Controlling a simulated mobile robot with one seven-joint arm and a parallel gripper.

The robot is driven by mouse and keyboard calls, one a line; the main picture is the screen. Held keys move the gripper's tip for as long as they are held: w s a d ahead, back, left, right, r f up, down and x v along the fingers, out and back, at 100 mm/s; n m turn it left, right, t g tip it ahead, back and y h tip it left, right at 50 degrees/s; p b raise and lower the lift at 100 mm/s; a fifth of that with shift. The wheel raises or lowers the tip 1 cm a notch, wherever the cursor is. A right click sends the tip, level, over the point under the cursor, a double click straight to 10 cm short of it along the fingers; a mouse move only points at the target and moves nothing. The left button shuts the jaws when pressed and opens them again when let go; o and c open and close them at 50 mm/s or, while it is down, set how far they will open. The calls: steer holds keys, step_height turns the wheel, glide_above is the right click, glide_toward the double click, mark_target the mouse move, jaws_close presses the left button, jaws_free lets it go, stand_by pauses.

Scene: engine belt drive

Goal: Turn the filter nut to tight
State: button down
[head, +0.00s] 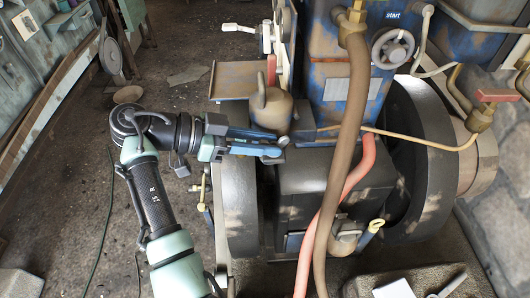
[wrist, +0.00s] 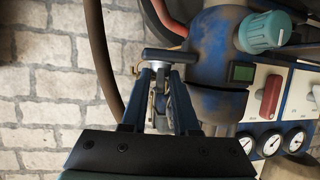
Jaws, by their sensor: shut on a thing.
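My gripper (head: 268,142) reaches in from the left to the engine, just below the brown rounded canister (head: 270,108). Its two blue fingers also show in the wrist view (wrist: 162,78), shut on a small pale metal piece (wrist: 158,66), which I take to be the filter nut. A dark crossbar (wrist: 172,56) lies across the fingertips there. The fingers hide most of the held piece, and I cannot tell how far it is turned. In the head view the nut is not clear behind the fingers.
A black box-shaped housing (head: 310,188) lies below my gripper. A thick brown hose (head: 352,110) and a red hose (head: 360,165) run down to its right. The wrist view shows a teal knob (wrist: 265,32) and several gauges at right. Open floor (head: 60,190) lies left.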

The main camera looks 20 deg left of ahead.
steer(key=shift+w+a+f+m+g+h+b, duration=0.15)
steer(key=shift+m+g+b, duration=0.1)
steer(key=shift+m+g, duration=0.2)
steer(key=shift+s+d+m+g+h+b, duration=0.1)
steer(key=shift+m+g+h+b, duration=0.1)
steer(key=shift+m+g, duration=0.2)
steer(key=shift+g, duration=0.25)
steer(key=c, duration=0.7)
jaws_free()
steer(key=shift+w, duration=0.1)
steer(key=shift+r, duration=0.2)
